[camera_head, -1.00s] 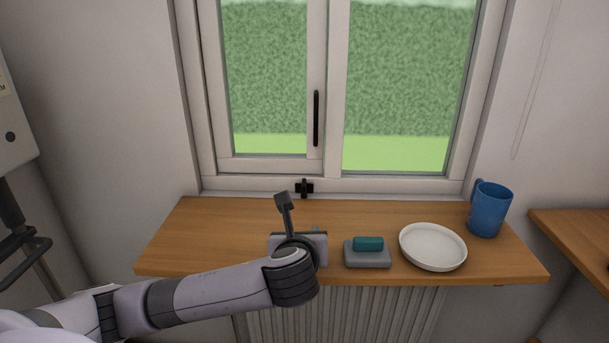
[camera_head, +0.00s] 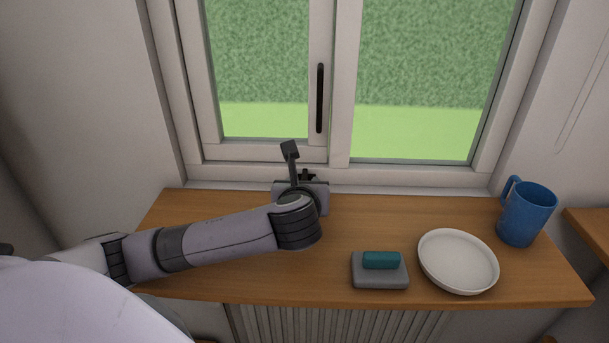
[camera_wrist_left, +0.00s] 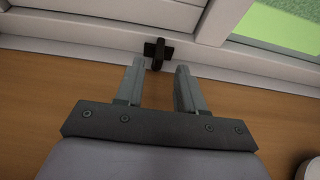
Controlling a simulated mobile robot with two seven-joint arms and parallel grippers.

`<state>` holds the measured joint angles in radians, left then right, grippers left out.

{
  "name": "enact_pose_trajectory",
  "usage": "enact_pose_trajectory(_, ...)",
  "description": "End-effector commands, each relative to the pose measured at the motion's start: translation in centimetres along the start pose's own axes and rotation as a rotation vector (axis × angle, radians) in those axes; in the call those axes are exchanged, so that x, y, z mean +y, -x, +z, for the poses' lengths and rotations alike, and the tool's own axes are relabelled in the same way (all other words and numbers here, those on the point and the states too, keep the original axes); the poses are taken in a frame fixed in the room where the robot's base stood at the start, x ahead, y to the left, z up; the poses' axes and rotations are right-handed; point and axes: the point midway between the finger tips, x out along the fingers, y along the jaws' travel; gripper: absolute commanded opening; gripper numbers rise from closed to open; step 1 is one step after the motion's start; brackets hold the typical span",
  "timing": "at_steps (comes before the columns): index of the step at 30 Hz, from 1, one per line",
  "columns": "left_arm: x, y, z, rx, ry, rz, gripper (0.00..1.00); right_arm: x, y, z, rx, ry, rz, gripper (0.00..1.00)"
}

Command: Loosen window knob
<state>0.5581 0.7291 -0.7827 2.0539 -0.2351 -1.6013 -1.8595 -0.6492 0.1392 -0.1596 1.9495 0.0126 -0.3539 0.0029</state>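The window knob, a small black cross-shaped fitting, sits on the lower window frame. In the head view the knob (camera_head: 308,176) is mostly hidden behind my left wrist. My left gripper (camera_wrist_left: 160,66) is open with nothing between its fingers, low over the sill and apart from the knob. My right gripper is not in view.
The wooden sill (camera_head: 215,280) carries a grey sponge holder with a teal block (camera_head: 381,260), a white plate (camera_head: 458,262) and a blue mug (camera_head: 526,213), all right of my arm. A black vertical window handle (camera_head: 320,98) is above. The sill's middle is clear.

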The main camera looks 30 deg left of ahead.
Motion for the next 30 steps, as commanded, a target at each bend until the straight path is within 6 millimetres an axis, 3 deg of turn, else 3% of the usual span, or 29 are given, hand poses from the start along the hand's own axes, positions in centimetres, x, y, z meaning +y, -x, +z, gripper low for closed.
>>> enact_pose_trajectory(6,0.1,-3.2,0.1,0.000,0.001,0.004,0.38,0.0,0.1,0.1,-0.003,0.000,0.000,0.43)
enact_pose_trajectory(12,0.0,-5.0,0.1,-0.001,0.002,0.001,0.38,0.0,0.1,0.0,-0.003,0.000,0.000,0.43)
enact_pose_trajectory(24,0.0,-5.7,0.0,0.000,0.002,0.000,0.38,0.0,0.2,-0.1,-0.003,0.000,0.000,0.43)
enact_pose_trajectory(27,0.0,-5.7,0.0,0.000,0.002,0.000,0.06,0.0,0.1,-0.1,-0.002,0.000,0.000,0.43)
enact_pose_trajectory(28,0.0,-5.7,0.0,0.000,0.002,0.000,0.00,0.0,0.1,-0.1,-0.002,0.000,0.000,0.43)
enact_pose_trajectory(30,0.0,-5.7,0.0,0.000,0.002,0.000,0.00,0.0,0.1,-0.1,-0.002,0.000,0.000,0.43)
